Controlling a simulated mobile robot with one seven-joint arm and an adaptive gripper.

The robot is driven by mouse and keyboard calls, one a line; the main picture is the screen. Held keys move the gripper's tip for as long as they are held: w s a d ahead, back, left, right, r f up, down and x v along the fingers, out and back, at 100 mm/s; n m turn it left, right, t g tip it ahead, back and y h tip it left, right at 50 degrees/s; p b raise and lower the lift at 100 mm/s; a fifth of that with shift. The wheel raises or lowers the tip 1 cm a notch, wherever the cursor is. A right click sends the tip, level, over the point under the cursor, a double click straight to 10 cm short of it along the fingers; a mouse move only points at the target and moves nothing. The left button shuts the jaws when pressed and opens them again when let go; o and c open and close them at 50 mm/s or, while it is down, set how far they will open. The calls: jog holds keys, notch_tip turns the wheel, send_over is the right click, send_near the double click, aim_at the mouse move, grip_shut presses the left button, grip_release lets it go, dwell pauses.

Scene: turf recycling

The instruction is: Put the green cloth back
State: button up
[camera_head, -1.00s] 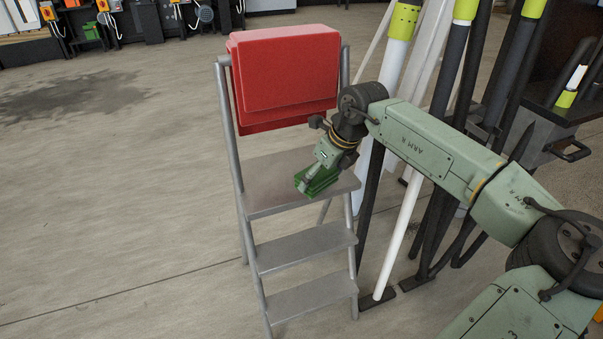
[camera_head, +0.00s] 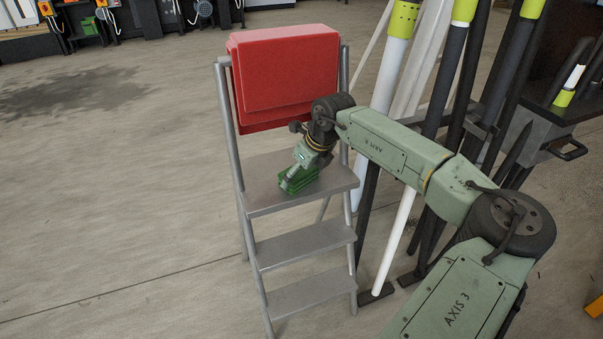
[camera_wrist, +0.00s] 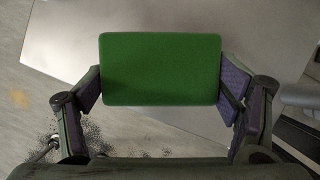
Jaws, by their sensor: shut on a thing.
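The green cloth (camera_wrist: 160,68) shows in the wrist view as a folded, rounded block between the two fingers. My gripper (camera_wrist: 162,80) is shut on it, with a finger pad against each short side. In the head view my gripper (camera_head: 290,182) points down over the top step of a grey metal stepladder (camera_head: 262,207), with the green cloth (camera_head: 298,183) at its tips. Whether the cloth touches the step or hangs just above it I cannot tell. A red cloth (camera_head: 285,75) hangs over the ladder's top rail, behind my gripper.
Upright poles with yellow-green bands (camera_head: 403,20) stand right of the ladder, close to my arm. A dark bench with equipment (camera_head: 150,20) lines the back left. The concrete floor (camera_head: 120,180) left of the ladder is clear.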

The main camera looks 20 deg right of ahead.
jog(key=o, duration=1)
jog(key=shift+c, duration=0.2)
jog(key=v, duration=1.2)
jog(key=shift+w+a, duration=0.1)
